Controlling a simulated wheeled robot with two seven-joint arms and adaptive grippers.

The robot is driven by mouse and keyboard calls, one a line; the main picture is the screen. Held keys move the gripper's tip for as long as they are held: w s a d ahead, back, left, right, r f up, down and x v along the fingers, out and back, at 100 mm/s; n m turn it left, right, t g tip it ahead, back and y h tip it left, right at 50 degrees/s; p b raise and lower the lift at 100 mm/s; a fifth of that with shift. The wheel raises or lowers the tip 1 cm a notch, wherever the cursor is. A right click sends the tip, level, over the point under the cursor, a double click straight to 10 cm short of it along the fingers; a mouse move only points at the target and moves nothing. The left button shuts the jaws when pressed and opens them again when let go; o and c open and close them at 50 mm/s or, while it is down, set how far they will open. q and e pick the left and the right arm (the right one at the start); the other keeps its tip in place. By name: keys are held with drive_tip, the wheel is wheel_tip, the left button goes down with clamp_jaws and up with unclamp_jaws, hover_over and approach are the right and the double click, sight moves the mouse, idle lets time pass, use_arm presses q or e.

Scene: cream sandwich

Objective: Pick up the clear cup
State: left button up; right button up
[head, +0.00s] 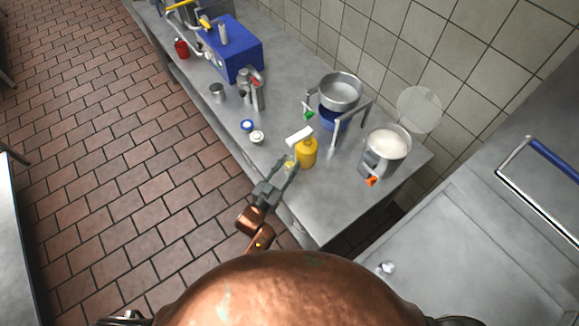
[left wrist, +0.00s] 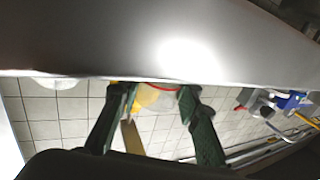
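The clear cup (head: 290,163) is small and see-through with a yellowish tint. In the head view it is near the counter's front edge, just left of the yellow bottle (head: 307,153). My left gripper (head: 284,168) reaches in from the front with one finger on each side of the cup. In the left wrist view the cup (left wrist: 156,97) shows between the two dark green fingers (left wrist: 156,108), with a red line along it. I cannot tell whether the fingers press on it or whether it is off the counter. My right gripper is not in view.
The steel counter (head: 350,205) holds a pot with white contents (head: 386,146), a metal bowl (head: 340,90) on a stand, small round lids or jars (head: 257,137), and a blue machine (head: 232,48). A tiled wall runs behind. The counter's front right corner is clear.

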use_arm(q)
drive_tip(key=c, duration=0.6)
